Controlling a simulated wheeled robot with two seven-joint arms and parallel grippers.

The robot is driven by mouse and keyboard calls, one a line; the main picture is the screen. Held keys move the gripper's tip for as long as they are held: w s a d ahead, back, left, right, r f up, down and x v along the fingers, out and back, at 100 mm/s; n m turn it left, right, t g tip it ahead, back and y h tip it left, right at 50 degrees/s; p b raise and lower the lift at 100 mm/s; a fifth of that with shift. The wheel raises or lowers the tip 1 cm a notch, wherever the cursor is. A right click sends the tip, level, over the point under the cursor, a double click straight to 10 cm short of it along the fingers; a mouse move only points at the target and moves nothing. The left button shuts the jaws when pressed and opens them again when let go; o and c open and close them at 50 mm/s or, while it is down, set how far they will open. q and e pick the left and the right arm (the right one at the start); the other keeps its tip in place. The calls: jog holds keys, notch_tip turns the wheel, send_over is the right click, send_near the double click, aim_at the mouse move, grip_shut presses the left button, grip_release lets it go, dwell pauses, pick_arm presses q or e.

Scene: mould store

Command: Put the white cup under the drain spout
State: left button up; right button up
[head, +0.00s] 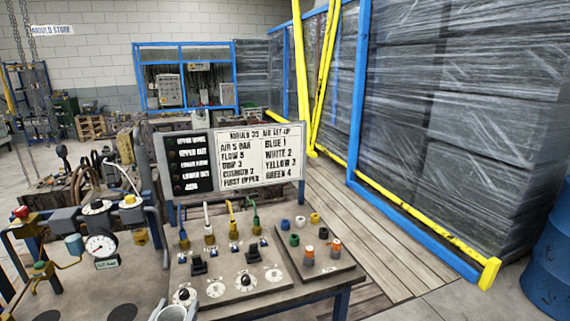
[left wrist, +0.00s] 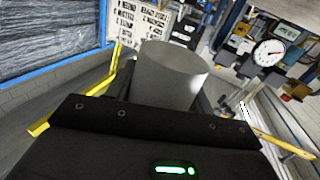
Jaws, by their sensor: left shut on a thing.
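The white cup (left wrist: 172,78) shows as a plain pale grey cylinder in the left wrist view, between the two dark fingers of my left gripper (left wrist: 165,92). The gripper is shut on it. In the head view only the top of the cup (head: 172,313) shows at the bottom edge, with the gripper mostly cut off by the frame. It is in front of the bench with the gauge and pipes. I cannot pick out the drain spout for certain among these pipes. My right gripper is not in view.
A control panel (head: 245,285) with levers and coloured caps is at centre, below a sign board (head: 232,158). A blue drum (head: 550,265) stands at far right. Wooden decking (head: 385,245) lies clear.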

pick_arm(q)
jog(key=shift+f, duration=0.15)
jog(key=s+a+f+y, duration=0.1)
jog(key=s+a+f, duration=0.2)
jog(key=a+f, duration=0.75)
jog(key=s+a+f+n, duration=0.1)
jog(key=a+f, duration=0.2)
jog(key=a, duration=0.8)
jog(key=shift+s+a+y, duration=0.15)
jog(key=shift+s+y, duration=0.2)
jog(key=shift+y, duration=0.05)
jog(key=shift+r, duration=0.1)
